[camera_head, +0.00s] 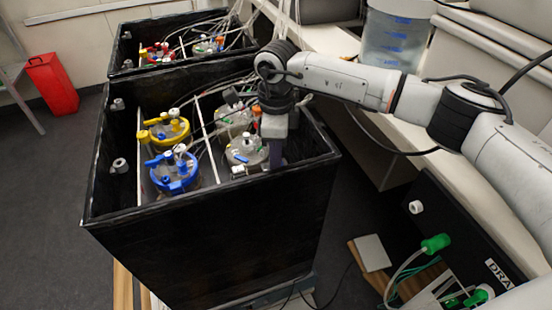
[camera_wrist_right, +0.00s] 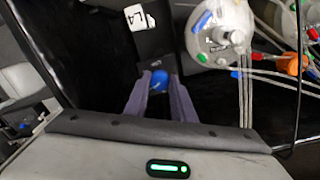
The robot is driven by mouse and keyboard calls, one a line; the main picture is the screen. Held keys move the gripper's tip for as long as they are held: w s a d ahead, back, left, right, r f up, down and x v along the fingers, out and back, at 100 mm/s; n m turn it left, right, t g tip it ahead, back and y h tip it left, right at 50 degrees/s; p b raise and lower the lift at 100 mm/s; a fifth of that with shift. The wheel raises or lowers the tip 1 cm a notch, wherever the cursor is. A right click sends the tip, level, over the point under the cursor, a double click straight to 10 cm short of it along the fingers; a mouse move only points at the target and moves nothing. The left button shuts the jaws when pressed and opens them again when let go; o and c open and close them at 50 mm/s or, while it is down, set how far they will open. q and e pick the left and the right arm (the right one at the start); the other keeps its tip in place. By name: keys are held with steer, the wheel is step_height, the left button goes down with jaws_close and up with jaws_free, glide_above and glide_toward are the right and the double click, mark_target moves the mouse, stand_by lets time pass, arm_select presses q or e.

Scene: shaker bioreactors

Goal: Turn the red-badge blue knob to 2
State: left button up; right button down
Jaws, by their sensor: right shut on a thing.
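The blue knob (camera_wrist_right: 159,77) shows in the right wrist view, between the two purple-grey fingers of my right gripper (camera_wrist_right: 160,82). The fingers are shut on its sides. The knob's dial position cannot be read. In the head view my right gripper (camera_head: 277,158) points down inside the right side of the near black box (camera_head: 200,245), and it hides the knob. My left gripper is not in view.
A blue-ringed vessel (camera_head: 175,173), a yellow-ringed vessel (camera_head: 166,131) and a clear-lidded vessel (camera_head: 246,152) stand in the near box, with tubes running over them. A second black box (camera_head: 130,50) stands behind. The box's walls rise close around my right gripper.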

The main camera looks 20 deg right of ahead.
stand_by(0.5)
steer(key=c, duration=1.5)
jaws_free()
steer(key=shift+r, duration=0.1)
steer(key=shift+r, duration=0.25)
step_height(320, 180, up, 10)
steer(key=shift+f, duration=0.15)
